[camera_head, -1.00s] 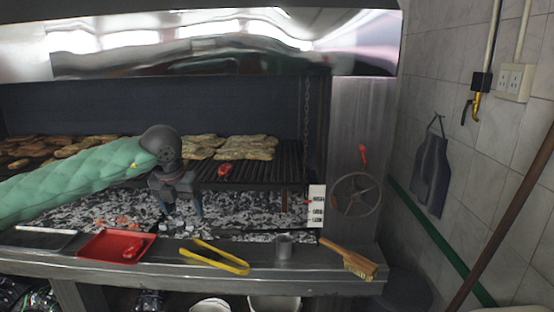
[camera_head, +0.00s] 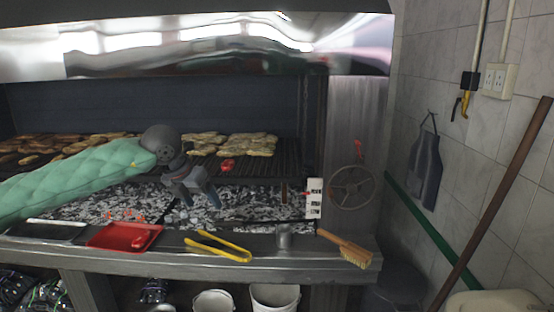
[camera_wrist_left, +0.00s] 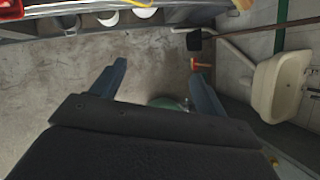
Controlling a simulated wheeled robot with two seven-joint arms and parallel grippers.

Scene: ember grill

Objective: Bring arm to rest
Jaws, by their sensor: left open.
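My left arm, in a green padded sleeve, comes in from the left in the head view. Its left gripper (camera_head: 199,199) hangs over the ash bed in front of the grill grate (camera_head: 290,160), above and behind the ledge. Its two fingers are apart with nothing between them. In the left wrist view the left gripper (camera_wrist_left: 163,80) also shows both fingers spread and empty, with floor beyond them. My right gripper is in neither view.
On the ledge (camera_head: 320,262) lie a red tray (camera_head: 108,236), yellow tongs (camera_head: 222,248), a metal cup (camera_head: 284,238) and a brush (camera_head: 347,247). White buckets (camera_head: 275,297) stand below. A white basin (camera_wrist_left: 278,85) shows on the right in the wrist view.

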